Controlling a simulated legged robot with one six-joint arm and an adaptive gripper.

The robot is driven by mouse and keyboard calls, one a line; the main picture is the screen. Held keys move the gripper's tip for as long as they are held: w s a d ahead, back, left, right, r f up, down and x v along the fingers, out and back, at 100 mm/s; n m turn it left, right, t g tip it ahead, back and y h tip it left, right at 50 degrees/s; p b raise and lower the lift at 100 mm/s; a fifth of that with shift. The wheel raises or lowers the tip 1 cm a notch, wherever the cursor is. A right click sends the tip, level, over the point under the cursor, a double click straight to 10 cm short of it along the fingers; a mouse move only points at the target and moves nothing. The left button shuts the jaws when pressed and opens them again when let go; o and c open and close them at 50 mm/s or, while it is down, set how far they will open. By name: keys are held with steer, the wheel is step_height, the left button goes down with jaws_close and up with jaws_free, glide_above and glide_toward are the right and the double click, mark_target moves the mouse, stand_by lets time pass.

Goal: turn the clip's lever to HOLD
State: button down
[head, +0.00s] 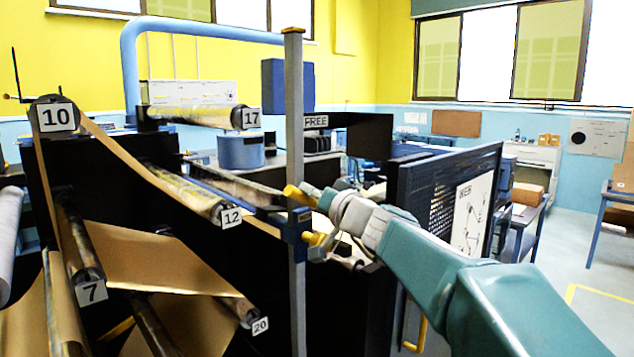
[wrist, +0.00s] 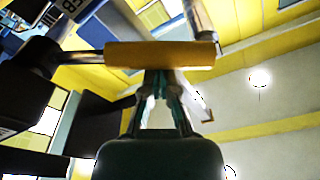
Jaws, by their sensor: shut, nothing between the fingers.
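The clip (head: 295,226) is a blue block on an upright grey post (head: 296,120). Yellow parts show at it, one above (head: 297,193) and one below right; which is the lever's handle is hard to tell. In the wrist view a yellow bar (wrist: 160,55), apparently the lever, lies crosswise just beyond my fingertips. My gripper (wrist: 158,82) is shut and empty, close to the bar; contact is unclear. In the head view my gripper (head: 325,204) is just right of the post, its fingertips partly hidden. A FREE label (head: 315,122) shows near the upper post. I see no HOLD label.
Rollers tagged 10 (head: 56,117), 12 (head: 231,216), 7 (head: 92,291) and 20 (head: 260,326) carry brown paper left of the post. A black perforated panel (head: 428,205) stands behind my arm. Open floor (head: 585,260) lies at right.

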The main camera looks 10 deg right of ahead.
steer(key=shift+s+a+f+n, duration=0.15)
steer(key=shift+a+f+n, duration=0.15)
steer(key=shift+n, duration=0.1)
steer(key=shift+s+a+f, duration=0.15)
steer(key=shift+a+f, duration=0.05)
steer(key=shift+f, duration=0.25)
